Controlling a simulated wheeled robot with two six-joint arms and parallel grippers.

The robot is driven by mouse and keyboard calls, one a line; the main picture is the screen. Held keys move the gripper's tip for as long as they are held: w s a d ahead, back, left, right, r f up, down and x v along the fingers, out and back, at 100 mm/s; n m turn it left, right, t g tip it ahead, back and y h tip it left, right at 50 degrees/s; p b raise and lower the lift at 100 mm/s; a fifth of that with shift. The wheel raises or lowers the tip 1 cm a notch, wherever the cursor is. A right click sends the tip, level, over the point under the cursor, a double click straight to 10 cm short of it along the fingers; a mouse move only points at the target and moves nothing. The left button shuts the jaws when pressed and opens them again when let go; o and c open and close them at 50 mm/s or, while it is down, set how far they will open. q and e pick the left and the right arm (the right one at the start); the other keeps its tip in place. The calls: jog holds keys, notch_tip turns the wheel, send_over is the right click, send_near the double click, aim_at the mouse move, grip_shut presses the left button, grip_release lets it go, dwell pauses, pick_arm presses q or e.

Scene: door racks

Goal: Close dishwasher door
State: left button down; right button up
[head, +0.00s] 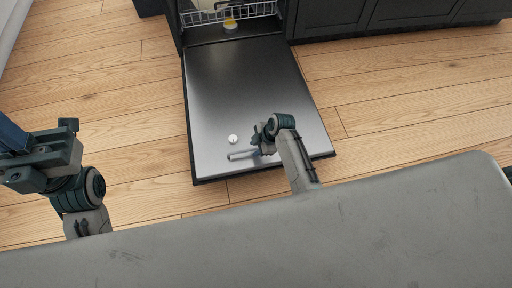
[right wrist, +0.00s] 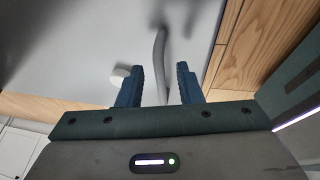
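The dishwasher door (head: 232,88) is folded down, a wide steel panel lying low and nearly flat in front of the dishwasher opening. A grey bar handle (head: 242,155) sits near its outer edge. My right gripper (head: 262,142) is over the door's outer part, beside the handle. In the right wrist view its two blue fingers (right wrist: 160,88) are apart, with the curved grey handle (right wrist: 160,55) showing between them; contact cannot be told. My left gripper (head: 14,138) is at the left edge, away from the door, its fingers partly cut off.
A small white round piece (head: 233,139) is on the door near the handle. A dish rack (head: 225,14) shows inside the dishwasher. Dark cabinets (head: 400,14) stand right of it. Wooden floor (head: 125,100) is clear on both sides of the door.

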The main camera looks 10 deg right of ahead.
grip_shut()
jog(key=shift+r, duration=0.15)
